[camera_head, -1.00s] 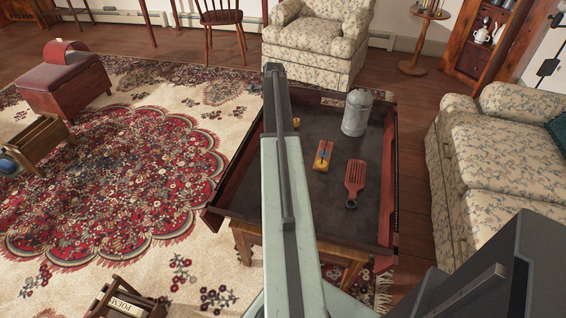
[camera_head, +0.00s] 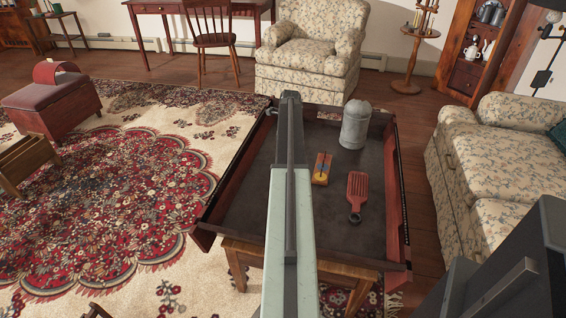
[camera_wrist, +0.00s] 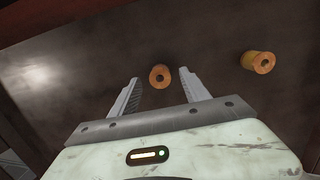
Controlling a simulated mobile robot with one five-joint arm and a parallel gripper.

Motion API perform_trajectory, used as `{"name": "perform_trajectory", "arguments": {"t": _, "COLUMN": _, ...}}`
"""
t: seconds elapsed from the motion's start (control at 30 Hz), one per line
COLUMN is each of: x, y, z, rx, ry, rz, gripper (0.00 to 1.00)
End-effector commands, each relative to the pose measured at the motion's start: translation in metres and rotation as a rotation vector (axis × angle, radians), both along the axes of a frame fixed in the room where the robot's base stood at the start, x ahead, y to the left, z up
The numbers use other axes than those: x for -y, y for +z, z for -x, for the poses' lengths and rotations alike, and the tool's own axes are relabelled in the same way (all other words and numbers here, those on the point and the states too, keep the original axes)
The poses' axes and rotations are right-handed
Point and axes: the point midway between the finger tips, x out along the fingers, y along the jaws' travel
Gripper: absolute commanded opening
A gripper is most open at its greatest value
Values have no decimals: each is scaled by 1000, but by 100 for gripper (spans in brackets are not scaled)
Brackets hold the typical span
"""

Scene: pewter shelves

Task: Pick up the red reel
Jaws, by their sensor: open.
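Two small reels show in the wrist view against the dark tabletop. One orange-brown reel (camera_wrist: 160,76) has a dark centre hole and appears between my fingertips. A more yellow-orange reel (camera_wrist: 258,61) lies to its right, apart from the gripper. Neither looks clearly red. My gripper (camera_wrist: 159,82) is open, with nothing held; how far the fingertips are from the nearer reel is hard to tell. In the head view my arm covers part of the tabletop, and I make out neither reel nor the gripper there.
The tray-like table (camera_head: 240,225) has raised red-brown sides. On it are a grey lidded canister (camera_head: 355,125), a yellow-orange block with a blue part (camera_head: 321,168) and a red slotted paddle (camera_head: 357,190). A floral sofa (camera_head: 510,165) stands right, an armchair (camera_head: 305,75) behind.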

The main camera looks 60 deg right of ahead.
Motion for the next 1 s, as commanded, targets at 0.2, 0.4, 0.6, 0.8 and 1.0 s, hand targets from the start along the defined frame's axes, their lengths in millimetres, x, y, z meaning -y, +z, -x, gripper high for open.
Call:
{"name": "perform_trajectory", "arguments": {"t": 0.2, "x": -1, "y": -32, "z": -3, "rx": 0, "ry": 0, "rz": 0, "gripper": 55}}
{"name": "perform_trajectory", "arguments": {"t": 0.4, "x": -1, "y": -28, "z": -2, "rx": 0, "ry": 0, "rz": 0, "gripper": 46}}
{"name": "perform_trajectory", "arguments": {"t": 0.6, "x": 0, "y": -28, "z": -2, "rx": 0, "ry": -1, "rz": 0, "gripper": 0}}
{"name": "perform_trajectory", "arguments": {"t": 0.8, "x": 0, "y": -28, "z": -2, "rx": 0, "ry": -1, "rz": 0, "gripper": 0}}
{"name": "perform_trajectory", "arguments": {"t": 1.0, "x": 0, "y": -18, "z": -1, "rx": 0, "ry": -2, "rz": 0, "gripper": 0}}
